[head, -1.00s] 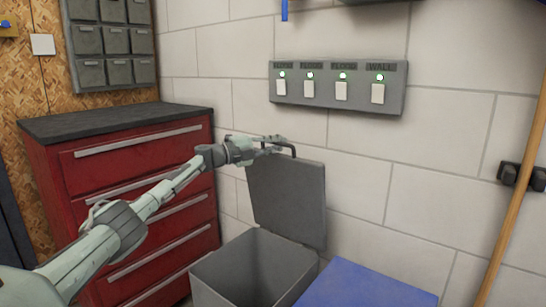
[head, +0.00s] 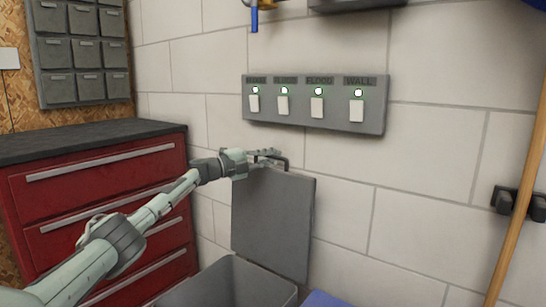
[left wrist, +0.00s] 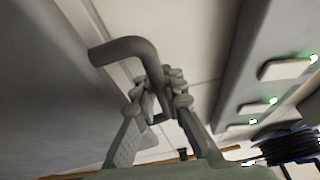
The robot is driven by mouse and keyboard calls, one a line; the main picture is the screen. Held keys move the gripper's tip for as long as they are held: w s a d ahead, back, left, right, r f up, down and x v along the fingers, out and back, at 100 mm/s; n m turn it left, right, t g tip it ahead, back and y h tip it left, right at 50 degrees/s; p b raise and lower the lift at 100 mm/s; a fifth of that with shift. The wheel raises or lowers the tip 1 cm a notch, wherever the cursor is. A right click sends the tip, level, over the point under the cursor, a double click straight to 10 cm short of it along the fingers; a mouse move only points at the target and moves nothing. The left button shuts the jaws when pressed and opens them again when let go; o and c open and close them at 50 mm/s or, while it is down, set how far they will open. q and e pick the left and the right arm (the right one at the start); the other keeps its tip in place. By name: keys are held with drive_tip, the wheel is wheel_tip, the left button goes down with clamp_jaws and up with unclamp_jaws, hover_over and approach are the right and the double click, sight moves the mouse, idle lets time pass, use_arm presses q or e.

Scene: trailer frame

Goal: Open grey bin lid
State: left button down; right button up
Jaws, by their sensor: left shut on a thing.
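The grey bin (head: 232,283) stands on the floor against the wall, and its inside shows. Its grey lid (head: 272,225) stands upright against the wall behind the bin's opening. A dark bent handle (head: 283,163) is at the lid's top edge. My left gripper (head: 266,158) is shut on the handle. In the left wrist view, the gripper's fingers (left wrist: 160,95) close around the bent handle (left wrist: 128,48), with the lid's dark surface (left wrist: 45,90) at the left. My right gripper is not in view.
A red drawer cabinet (head: 105,190) stands left of the bin. A blue lid (head: 322,299) is at the bottom edge, right of the bin. A switch panel (head: 315,104) is on the wall above. A wooden pole (head: 515,200) leans at the right.

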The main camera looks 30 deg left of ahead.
use_arm(q)
drive_tip(key=shift+f, duration=0.1)
drive_tip(key=c, duration=1.6)
unclamp_jaws()
drive_tip(key=v, duration=1.2)
drive_tip(key=shift+a, duration=0.1)
